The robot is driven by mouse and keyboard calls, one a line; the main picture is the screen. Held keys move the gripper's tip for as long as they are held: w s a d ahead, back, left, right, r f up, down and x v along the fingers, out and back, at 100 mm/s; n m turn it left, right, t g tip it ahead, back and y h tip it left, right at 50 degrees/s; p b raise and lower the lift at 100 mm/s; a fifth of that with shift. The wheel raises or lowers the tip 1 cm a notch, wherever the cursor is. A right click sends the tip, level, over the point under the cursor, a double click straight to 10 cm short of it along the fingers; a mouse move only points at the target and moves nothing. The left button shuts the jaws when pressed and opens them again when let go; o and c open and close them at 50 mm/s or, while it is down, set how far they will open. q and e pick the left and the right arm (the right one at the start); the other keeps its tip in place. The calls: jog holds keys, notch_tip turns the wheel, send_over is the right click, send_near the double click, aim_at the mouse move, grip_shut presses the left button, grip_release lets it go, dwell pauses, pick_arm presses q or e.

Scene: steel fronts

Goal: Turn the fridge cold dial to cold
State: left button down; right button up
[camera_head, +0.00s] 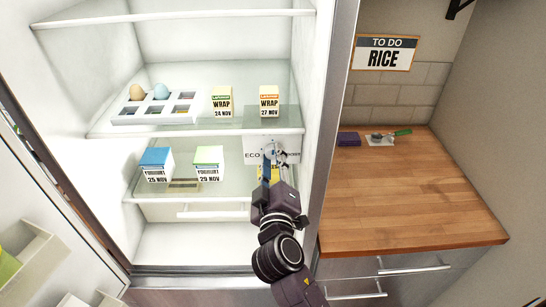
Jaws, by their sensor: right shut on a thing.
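The fridge stands open, and a pale control panel (257,147) with the letters "ECO" hangs inside at its right, below the shelf with the wraps. The cold dial (279,151) is a small light knob on this panel, partly hidden by my gripper. My right gripper (271,157) reaches in from below and is shut on the dial. The dial's setting cannot be read, and the rest of the panel's lettering is covered. My left gripper is not in view.
The upper glass shelf (200,99) holds an egg tray (151,110) and two wrap cartons (222,102). Two yoghurt cartons (208,163) stand on the lower shelf. A wooden counter (410,200) at right is mostly clear. The open door with bins (25,262) is at left.

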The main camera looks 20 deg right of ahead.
jog(key=shift+f+n, duration=0.1)
jog(key=shift+n, duration=0.4)
jog(key=o, duration=1.2)
jog(key=shift+c, duration=0.2)
jog(key=v, duration=1.2)
jog(key=shift+a, duration=0.15)
